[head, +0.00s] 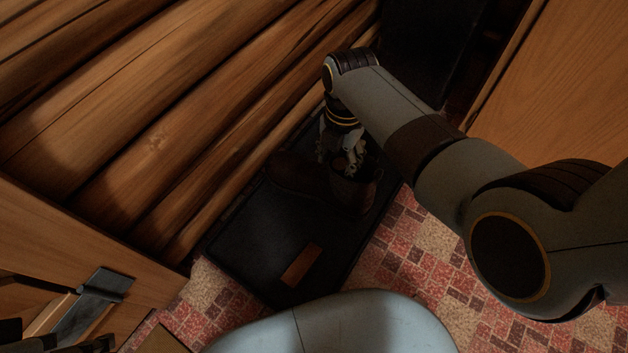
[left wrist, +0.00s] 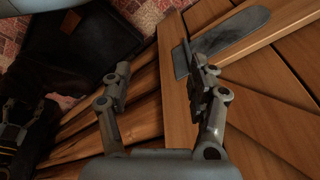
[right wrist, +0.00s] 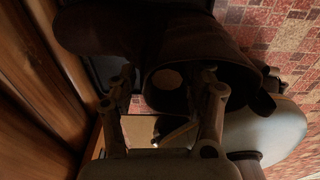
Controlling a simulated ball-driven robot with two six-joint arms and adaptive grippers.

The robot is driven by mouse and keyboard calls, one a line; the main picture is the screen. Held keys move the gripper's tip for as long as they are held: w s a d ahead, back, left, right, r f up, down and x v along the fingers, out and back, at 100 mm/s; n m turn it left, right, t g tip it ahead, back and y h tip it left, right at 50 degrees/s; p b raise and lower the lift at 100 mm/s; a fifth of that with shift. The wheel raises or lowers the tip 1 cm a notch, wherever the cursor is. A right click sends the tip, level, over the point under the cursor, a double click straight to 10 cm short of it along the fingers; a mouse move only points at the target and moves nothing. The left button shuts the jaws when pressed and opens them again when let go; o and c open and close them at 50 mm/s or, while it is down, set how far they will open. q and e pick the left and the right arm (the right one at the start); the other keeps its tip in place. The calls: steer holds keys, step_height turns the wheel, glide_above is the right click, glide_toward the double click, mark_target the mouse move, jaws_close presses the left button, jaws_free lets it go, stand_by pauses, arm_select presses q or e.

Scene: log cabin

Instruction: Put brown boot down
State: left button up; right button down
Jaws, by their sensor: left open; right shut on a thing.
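The dark brown boot (head: 357,192) is at the black tray (head: 255,235) on the floor, its foot reaching left towards the log wall. My right gripper (head: 345,158) is shut on the boot's upper rim. In the right wrist view, the fingers are at the rim of the boot's open shaft (right wrist: 243,78), and its foot extends to the upper left. Shadow hides whether the sole touches the tray. My left gripper (left wrist: 164,80) is open and empty in its wrist view, in front of wooden boards and a grey metal strap.
A log wall (head: 150,130) runs along the tray's left side. A wooden panel (head: 565,70) stands at the upper right. A small brown rectangle (head: 301,265) lies on the tray's near part. Red patterned floor (head: 440,240) borders the tray at right.

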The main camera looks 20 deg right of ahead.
steer(key=f, duration=0.1)
steer(key=f+b, duration=0.2)
steer(key=shift+w+d+f, duration=0.2)
steer(key=shift+w+f, duration=0.1)
steer(key=shift+f, duration=0.05)
steer(key=shift+a+f+b, duration=0.1)
steer(key=shift+f+b, duration=0.85)
steer(key=shift+w+a+f, duration=0.1)
steer(key=shift+f, duration=0.2)
step_height(320, 180, down, 3)
steer(key=shift+r+b, duration=0.1)
steer(key=shift+b, duration=1.15)
steer(key=shift+f+b, duration=0.35)
steer(key=shift+f, duration=0.15)
arm_select(q)
steer(key=w+f+t, duration=0.4)
steer(key=f+t, duration=0.2)
steer(key=shift+w+d+t+h, duration=0.2)
steer(key=shift+t+h, duration=0.1)
steer(key=shift+t, duration=0.1)
